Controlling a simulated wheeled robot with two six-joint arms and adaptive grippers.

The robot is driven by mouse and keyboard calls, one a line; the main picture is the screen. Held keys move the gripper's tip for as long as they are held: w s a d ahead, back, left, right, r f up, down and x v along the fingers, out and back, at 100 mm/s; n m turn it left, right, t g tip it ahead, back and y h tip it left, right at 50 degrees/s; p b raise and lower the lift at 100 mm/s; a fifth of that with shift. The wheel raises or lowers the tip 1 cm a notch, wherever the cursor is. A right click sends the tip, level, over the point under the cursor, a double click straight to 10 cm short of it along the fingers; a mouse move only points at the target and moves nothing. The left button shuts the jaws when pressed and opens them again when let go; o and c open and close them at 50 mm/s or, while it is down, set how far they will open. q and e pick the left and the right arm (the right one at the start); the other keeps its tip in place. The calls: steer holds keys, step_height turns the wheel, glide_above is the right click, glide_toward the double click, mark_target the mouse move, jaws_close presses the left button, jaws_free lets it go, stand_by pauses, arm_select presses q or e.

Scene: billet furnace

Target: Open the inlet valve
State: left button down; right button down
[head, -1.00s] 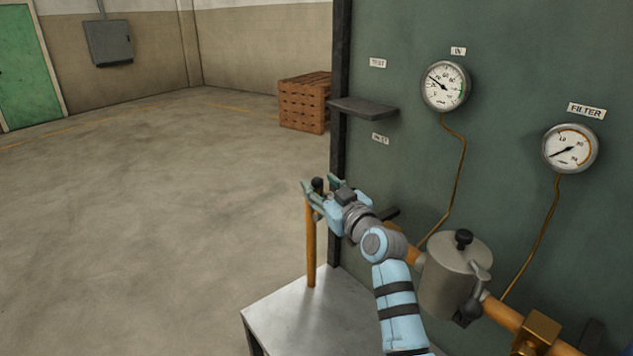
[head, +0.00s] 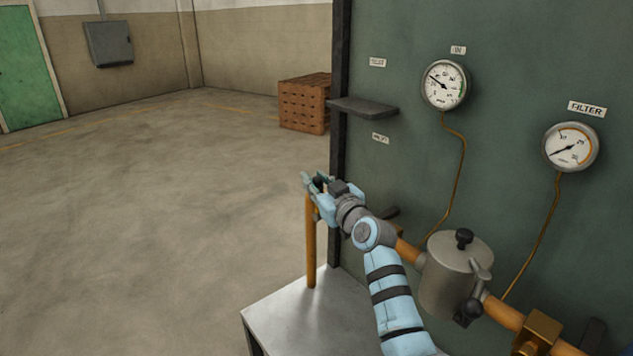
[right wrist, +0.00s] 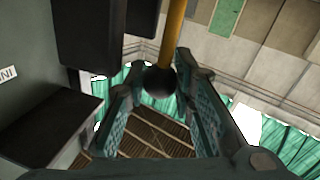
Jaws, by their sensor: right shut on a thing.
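My right gripper (head: 317,183) is at the top of the upright orange-yellow pipe (head: 311,245), by the left edge of the green panel. It is shut on a black knob (right wrist: 160,80). In the right wrist view the knob shows as a dark ball between the two fingers, with the yellow pipe (right wrist: 173,35) behind it. The gripper hides most of the fitting under the knob, so I cannot tell the valve's position. My left gripper is not in view.
A grey filter pot (head: 455,285) with a black top knob stands right of my arm on the pipe run. An IN gauge (head: 445,85) and a FILTER gauge (head: 571,148) hang on the panel. A dark shelf (head: 362,108) juts out above my gripper. Floor at left is clear.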

steer(key=shift+r, duration=0.1)
steer(key=g+p, duration=0.1)
steer(key=p, duration=0.1)
steer(key=w+a+g+h+p, duration=0.1)
steer(key=p, duration=0.1)
steer(key=shift+w+r+n+p, duration=0.15)
steer(key=shift+w+n+p, duration=0.15)
steer(key=shift+p, duration=0.05)
steer(key=shift+w+a+f+g, duration=0.2)
steer(key=shift+f+g, duration=0.1)
steer(key=shift+f, duration=0.1)
steer(key=c, duration=1.3)
jaws_free()
steer(key=shift+c, duration=0.2)
steer(key=shift+s+d, duration=0.1)
steer(key=v, duration=1.2)
